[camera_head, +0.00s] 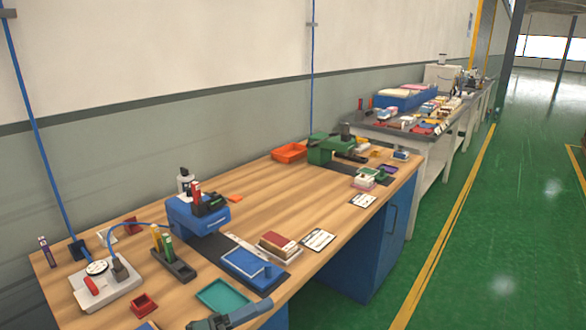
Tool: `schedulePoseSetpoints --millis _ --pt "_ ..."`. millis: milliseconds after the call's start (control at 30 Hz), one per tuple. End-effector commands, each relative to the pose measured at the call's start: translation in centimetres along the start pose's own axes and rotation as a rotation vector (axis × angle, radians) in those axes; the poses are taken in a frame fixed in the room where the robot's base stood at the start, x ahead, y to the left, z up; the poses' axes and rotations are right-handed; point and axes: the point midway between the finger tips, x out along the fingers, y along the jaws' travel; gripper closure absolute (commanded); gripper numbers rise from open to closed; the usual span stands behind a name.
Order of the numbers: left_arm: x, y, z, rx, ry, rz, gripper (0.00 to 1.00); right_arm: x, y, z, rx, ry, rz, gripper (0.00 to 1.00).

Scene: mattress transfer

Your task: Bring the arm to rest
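I make out neither of my grippers and no arm of mine in the head view. A blue-grey object (228,317) is cut off by the bottom edge, in front of a teal tray (222,296); I cannot tell what it is. No mattress shows clearly.
The wooden workbench (330,180) carries a blue device (198,215), a white device (106,290), a blue tray (246,262), an orange bin (289,152) and a green machine (330,148). A grey bench (380,128) stands beyond. The green floor (480,220) at right is clear.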

Motion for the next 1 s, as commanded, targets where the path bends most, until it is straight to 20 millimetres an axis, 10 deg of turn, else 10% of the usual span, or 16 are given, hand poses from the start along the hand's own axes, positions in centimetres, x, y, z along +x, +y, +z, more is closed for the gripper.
schedulePoseSetpoints --millis 267,500,1000 --pt "-8.0 6.5 -0.4 -0.903 -0.712 -0.166 0.29 -0.6 0.3 -0.1 -0.003 -0.026 0.01 0.64" --pt "-15.6 13.5 -5.9 -1.441 -1.122 -0.146 0.29 -0.8 0.5 0.1 -0.003 -0.042 0.018 0.64" --pt "-17.2 15.0 -7.9 -1.558 -1.206 -0.13 0.29 -0.8 0.7 0.2 -0.003 -0.045 0.023 0.64"
